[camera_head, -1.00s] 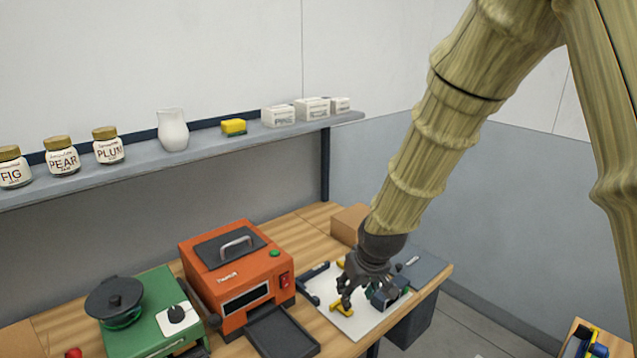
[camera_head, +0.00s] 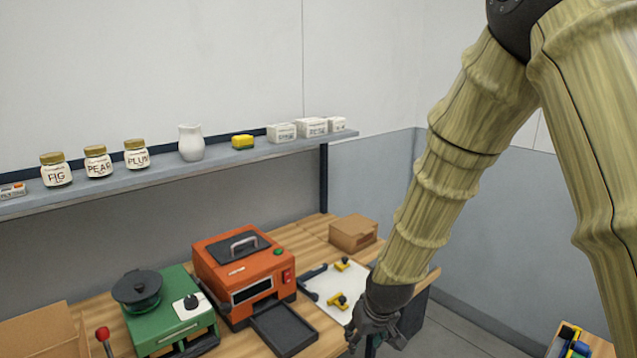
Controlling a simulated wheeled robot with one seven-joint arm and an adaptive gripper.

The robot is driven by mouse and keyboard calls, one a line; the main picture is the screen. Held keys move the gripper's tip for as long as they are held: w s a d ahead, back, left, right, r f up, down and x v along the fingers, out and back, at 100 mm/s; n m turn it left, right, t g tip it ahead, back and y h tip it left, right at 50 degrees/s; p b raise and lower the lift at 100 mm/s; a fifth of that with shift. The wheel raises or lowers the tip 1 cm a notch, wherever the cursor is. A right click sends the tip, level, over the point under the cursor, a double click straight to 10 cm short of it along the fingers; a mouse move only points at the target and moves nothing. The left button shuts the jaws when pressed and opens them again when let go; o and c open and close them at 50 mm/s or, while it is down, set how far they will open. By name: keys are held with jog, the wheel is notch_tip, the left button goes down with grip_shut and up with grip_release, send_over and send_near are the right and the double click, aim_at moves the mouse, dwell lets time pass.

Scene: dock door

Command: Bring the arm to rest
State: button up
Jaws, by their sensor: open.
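My gripper (camera_head: 371,338) is at the end of my bamboo-textured arm, at the lower middle right of the head view. It is open, hangs downward and is near the front edge of the workbench (camera_head: 330,343). Nothing shows between its fingers, though the fingertips are small and dark. The white board (camera_head: 326,283) lies behind and left of the gripper, with yellow-and-black pieces (camera_head: 340,301) on it. My forearm and gripper hide the right part of the board.
An orange machine (camera_head: 212,270) with a dark tray (camera_head: 284,330) stands left of the gripper. Left of it is a green appliance (camera_head: 170,318). A cardboard box (camera_head: 353,233) sits at the back. A wall shelf (camera_head: 230,157) holds jars, a white jug, a yellow sponge and small boxes.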

jog(key=s+d+f+m+g, duration=0.1)
jog(key=s+d+f, duration=0.1)
jog(key=s+f, duration=0.35)
jog(key=s+d+f, duration=0.2)
jog(key=s+f, duration=0.1)
jog(key=f, duration=0.5)
jog(key=s+d+f+m+g, duration=0.1)
jog(key=s+d+f, duration=0.1)
jog(key=s+f, duration=0.4)
jog(key=s+d+f+g+h, duration=0.1)
jog(key=s+d+f, duration=0.2)
jog(key=s, duration=1)
jog(key=s+d+f+m, duration=0.1)
jog(key=s+d+f, duration=0.2)
jog(key=s+f, duration=0.6)
jog(key=shift+s+m+g, duration=0.3)
jog(key=shift+s+g, duration=0.05)
jog(key=shift+g, duration=0.05)
jog(key=shift+d, duration=0.1)
